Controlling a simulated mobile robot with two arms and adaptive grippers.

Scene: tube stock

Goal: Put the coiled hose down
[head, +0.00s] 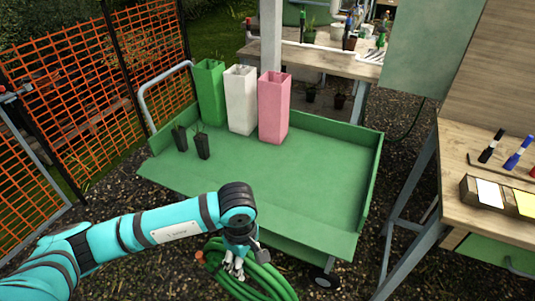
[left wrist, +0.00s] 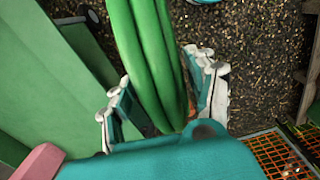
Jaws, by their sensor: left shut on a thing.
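The coiled green hose (head: 262,279) hangs in front of the near edge of the green cart (head: 300,197), with an orange end showing at its left. My left gripper (head: 234,268) is shut on the hose. In the left wrist view, the hose strands (left wrist: 150,60) run between the two fingers of my left gripper (left wrist: 163,105). Dark gravel shows beyond the hose there. The lower part of the coil is cut off by the head view's bottom edge. My right gripper is in neither view.
On the cart stand green (head: 210,92), white (head: 240,100) and pink (head: 274,107) tall bins and two small potted seedlings (head: 202,146). The cart's front right bed is clear. A wooden workbench (head: 450,150) stands at right, an orange mesh fence (head: 80,120) at left.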

